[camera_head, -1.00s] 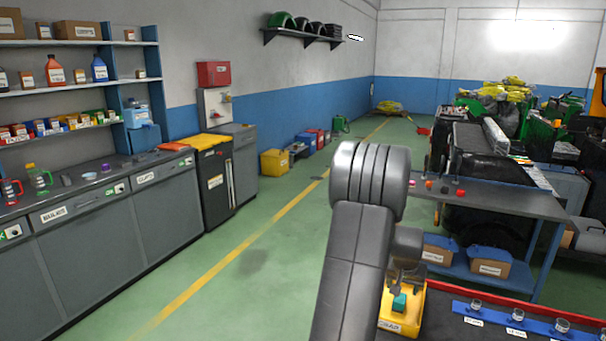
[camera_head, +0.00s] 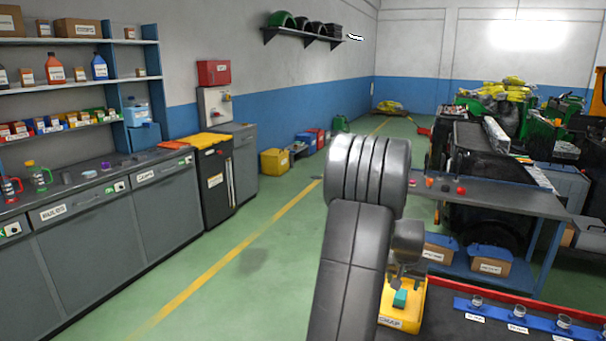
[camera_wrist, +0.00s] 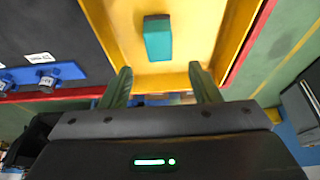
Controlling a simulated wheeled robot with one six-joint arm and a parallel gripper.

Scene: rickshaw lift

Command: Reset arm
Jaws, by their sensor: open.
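My gripper (camera_wrist: 160,88) is open in the wrist view, with its two dark green fingers apart and nothing between them. Beyond the fingertips lies a yellow bin (camera_wrist: 190,60) with a teal block (camera_wrist: 158,38) inside it. In the head view my arm rises in the middle and hides part of the bench. There the yellow bin (camera_head: 398,322) has a label on its front, and the teal block (camera_head: 400,298) shows inside it. The gripper is above the bin, mostly hidden behind my arm in the head view.
A blue rack (camera_head: 540,324) with several small clear cups stands on the dark red-edged bench right of the bin. A grey workbench (camera_head: 530,203) stands behind it. Grey cabinets (camera_head: 95,225) line the left wall. Green floor (camera_head: 255,265) between them is clear.

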